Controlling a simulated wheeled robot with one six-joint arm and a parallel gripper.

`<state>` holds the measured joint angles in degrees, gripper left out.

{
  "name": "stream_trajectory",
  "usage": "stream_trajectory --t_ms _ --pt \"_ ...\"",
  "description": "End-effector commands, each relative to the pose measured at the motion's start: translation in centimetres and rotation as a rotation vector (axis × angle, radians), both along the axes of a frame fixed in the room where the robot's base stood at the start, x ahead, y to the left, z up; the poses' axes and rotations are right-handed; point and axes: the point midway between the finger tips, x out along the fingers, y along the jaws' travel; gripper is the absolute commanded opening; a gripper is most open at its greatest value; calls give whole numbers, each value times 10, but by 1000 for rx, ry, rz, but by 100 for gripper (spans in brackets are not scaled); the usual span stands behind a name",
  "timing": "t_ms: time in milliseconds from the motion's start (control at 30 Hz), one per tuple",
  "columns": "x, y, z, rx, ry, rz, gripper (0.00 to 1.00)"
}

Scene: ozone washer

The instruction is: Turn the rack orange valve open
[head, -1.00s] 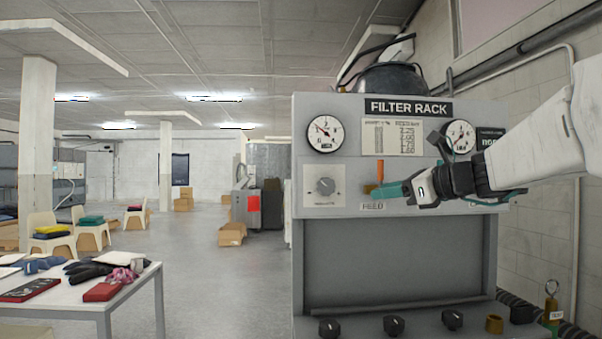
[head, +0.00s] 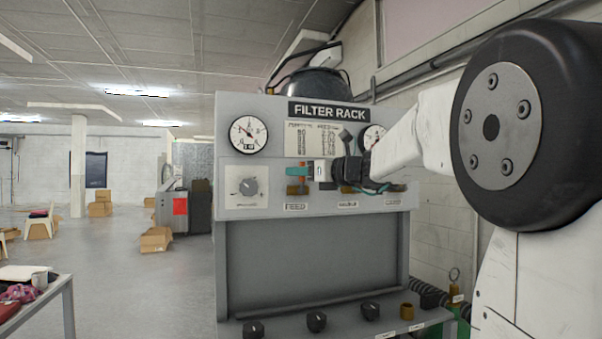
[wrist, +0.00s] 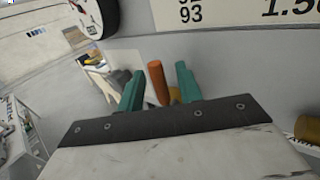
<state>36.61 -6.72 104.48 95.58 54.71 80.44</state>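The rack's orange valve handle (wrist: 158,82) stands upright in the wrist view, between the two teal fingers of my gripper (wrist: 160,86). A narrow gap shows on each side of the handle. In the head view my gripper (head: 300,172) is at the front panel of the filter rack (head: 255,103), above the brass valve body (head: 298,190) over the left label. The fingers and wrist hide most of the handle there. The gripper is open around the handle; I cannot tell whether either finger touches it.
A pressure gauge (head: 248,135) and a dial plate (head: 246,187) sit left of the gripper. Another brass fitting (head: 347,189) is close on its right. Black knobs (head: 317,322) line the lower ledge. A table (head: 45,290) stands at the left, with open floor between.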

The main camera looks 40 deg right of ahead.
Motion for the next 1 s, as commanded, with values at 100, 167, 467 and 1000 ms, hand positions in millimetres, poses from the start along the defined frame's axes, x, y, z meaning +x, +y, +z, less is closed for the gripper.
stream_trajectory --t_ms 100,167,467,1000 --pt "0 0 0 0 0 0 33" --pt "0 0 0 0 0 0 16" --pt "0 -1 0 6 -1 0 0" --pt "-6 -18 -4 299 -84 -5 0"
